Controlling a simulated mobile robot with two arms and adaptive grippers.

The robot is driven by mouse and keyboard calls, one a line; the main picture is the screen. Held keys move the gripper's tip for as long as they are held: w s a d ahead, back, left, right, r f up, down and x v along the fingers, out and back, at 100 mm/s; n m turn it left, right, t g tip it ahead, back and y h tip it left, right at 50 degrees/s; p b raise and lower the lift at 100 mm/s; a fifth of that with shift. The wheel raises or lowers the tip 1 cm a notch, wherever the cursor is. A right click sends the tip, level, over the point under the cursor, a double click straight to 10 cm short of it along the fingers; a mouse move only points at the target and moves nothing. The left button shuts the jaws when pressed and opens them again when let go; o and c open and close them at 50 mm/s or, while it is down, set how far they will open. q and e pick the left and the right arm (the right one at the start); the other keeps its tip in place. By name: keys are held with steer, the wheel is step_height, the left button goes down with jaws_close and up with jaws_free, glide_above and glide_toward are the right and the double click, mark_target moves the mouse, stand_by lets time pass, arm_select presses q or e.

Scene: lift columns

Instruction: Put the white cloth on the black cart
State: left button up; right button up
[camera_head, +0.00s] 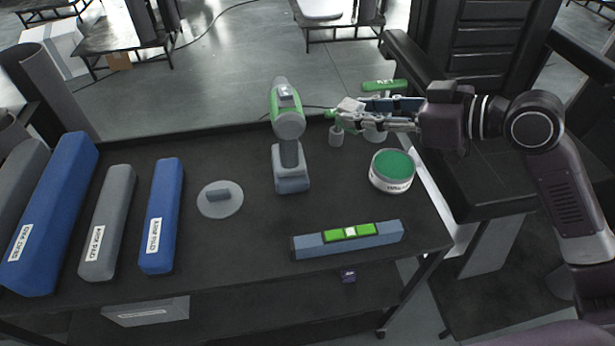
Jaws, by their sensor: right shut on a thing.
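The black cart (240,270) is the dark table with a lower shelf and casters, and it fills the middle and left. My right gripper (358,114) reaches in from the right over the cart's far right corner. It is shut on a small crumpled whitish thing, which looks like the white cloth (349,105). The fingers hide part of it, and I cannot tell whether it touches the cart top. My left gripper is not in view.
A green and grey drill (288,125) stands left of the gripper. A green-topped tub (392,170), a level (348,240), a grey disc (220,199) and blue pads (162,215) are on the cart. The cart's front middle is clear. Black furniture (475,165) stands at right.

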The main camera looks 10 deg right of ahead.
glide_above(350, 195)
step_height(350, 195, down, 15)
steer(key=shift+r, duration=0.15)
step_height(350, 195, down, 5)
steer(key=shift+f+b, duration=0.1)
steer(key=shift+b, duration=0.2)
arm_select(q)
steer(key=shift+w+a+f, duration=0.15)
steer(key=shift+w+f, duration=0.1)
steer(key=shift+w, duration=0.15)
arm_select(e)
steer(key=shift+f, duration=0.2)
steer(key=o, duration=0.7)
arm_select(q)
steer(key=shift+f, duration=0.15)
arm_select(e)
steer(key=shift+o, duration=0.2)
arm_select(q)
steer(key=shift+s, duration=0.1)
arm_select(e)
steer(key=shift+r, duration=0.2)
steer(key=v, duration=1.2)
